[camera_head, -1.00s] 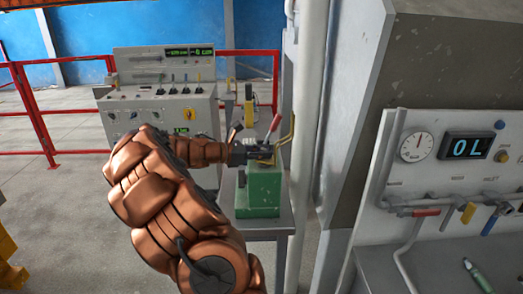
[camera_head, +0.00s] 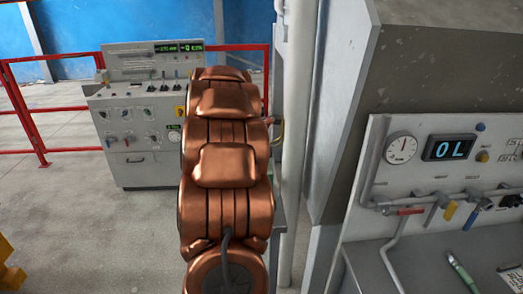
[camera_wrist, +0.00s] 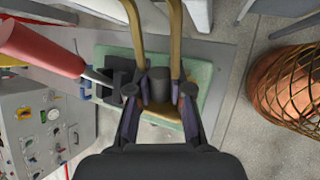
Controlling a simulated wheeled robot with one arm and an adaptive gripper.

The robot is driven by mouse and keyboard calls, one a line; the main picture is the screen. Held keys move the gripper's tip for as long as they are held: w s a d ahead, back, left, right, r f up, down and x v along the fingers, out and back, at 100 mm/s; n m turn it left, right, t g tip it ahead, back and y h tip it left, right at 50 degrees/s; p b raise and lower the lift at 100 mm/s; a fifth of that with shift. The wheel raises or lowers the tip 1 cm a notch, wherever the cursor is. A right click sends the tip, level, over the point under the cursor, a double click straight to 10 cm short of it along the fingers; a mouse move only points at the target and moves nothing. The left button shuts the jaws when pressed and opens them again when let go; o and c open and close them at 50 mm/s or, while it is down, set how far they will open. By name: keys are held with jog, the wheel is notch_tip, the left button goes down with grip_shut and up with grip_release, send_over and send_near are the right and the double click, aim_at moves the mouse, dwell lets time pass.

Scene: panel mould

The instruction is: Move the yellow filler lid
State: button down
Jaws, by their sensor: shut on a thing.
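In the wrist view my gripper (camera_wrist: 160,98) has its two dark fingers on either side of a short dark cylinder (camera_wrist: 158,82), which looks like the knob of the yellow filler lid (camera_wrist: 168,114). The ochre-yellow lid surface shows between and below the fingers. The pale green box (camera_wrist: 200,78) lies beneath. I cannot tell whether the lid is seated or lifted. In the head view my copper arm hides the gripper, the lid and most of the green box.
Two ochre bent bars (camera_wrist: 176,35) rise close beyond the fingers. A red-handled lever (camera_wrist: 45,45) is close on the left. A control console (camera_head: 135,130) stands behind, a white pipe (camera_head: 297,130) to the right, and a gauge panel (camera_head: 440,160) at far right.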

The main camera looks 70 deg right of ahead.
jog(key=s+t+y, duration=0.1)
jog(key=t, duration=0.1)
jog(key=s+d+m+t+y, duration=0.1)
jog(key=t, duration=0.1)
jog(key=shift+f+b, duration=0.15)
jog(key=shift+b, duration=0.2)
jog(key=shift+s+d+f+m+t+y+b, duration=0.2)
jog(key=shift+s+f+t+y+b, duration=0.15)
jog(key=shift+t+b, duration=0.35)
jog(key=shift+s+d+f+m+t+y+b, duration=0.15)
jog(key=shift+t+y+b, duration=0.3)
jog(key=shift+t, duration=0.45)
jog(key=shift+s+a, duration=0.1)
jog(key=c, duration=1)
grip_release()
jog(key=shift+c, duration=0.2)
jog(key=shift+r, duration=0.1)
jog(key=v, duration=1.2)
jog(key=shift+s, duration=0.2)
jog(key=shift+w, duration=0.1)
